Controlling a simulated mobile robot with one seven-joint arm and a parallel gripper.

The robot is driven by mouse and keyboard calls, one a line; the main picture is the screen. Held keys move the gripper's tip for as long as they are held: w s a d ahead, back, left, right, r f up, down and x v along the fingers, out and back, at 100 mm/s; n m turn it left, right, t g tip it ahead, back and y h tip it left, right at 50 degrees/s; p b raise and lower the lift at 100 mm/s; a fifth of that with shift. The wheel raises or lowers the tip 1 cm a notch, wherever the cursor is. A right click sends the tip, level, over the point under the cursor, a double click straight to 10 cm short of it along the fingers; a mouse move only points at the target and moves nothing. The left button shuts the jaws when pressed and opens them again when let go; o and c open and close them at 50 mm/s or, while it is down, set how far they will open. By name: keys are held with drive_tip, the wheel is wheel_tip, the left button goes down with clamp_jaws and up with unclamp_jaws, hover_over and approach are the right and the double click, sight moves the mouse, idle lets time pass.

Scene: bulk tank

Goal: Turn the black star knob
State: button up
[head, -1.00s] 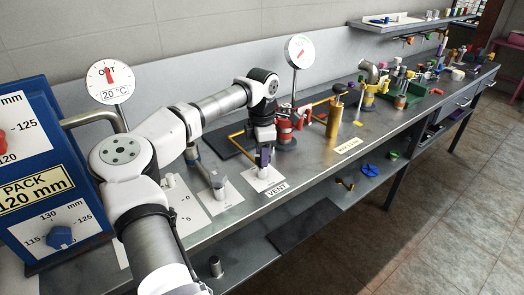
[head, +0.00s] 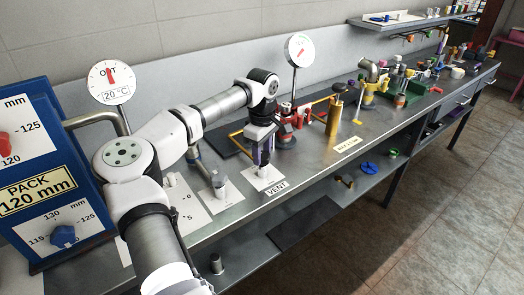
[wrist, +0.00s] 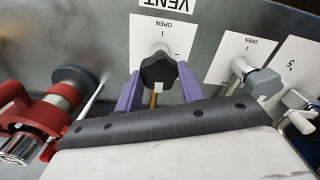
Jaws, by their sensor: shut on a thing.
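The black star knob (wrist: 158,70) sits on a silver stem over a white card marked OPEN, beside the VENT label (wrist: 168,4). My gripper (wrist: 158,82) has its two purple fingers on either side of the knob and is shut on it. In the head view, my gripper (head: 262,158) points down at the white card behind the VENT label (head: 277,188). There the knob is mostly hidden by the fingers.
A grey knob (wrist: 262,84) on its own OPEN card stands right of my gripper in the wrist view, with another grey fitting (wrist: 297,99) farther right. A red valve (wrist: 55,105) stands at the left. A round gauge (head: 300,49) rises behind my gripper.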

sight(263, 155)
drive_tip(key=shift+m, duration=0.4)
drive_tip(key=o, duration=1)
wheel_tip(263, 155, up, 14)
drive_tip(key=shift+f+b, duration=0.1)
drive_tip(key=shift+b, duration=1)
drive_tip(key=shift+d, duration=0.15)
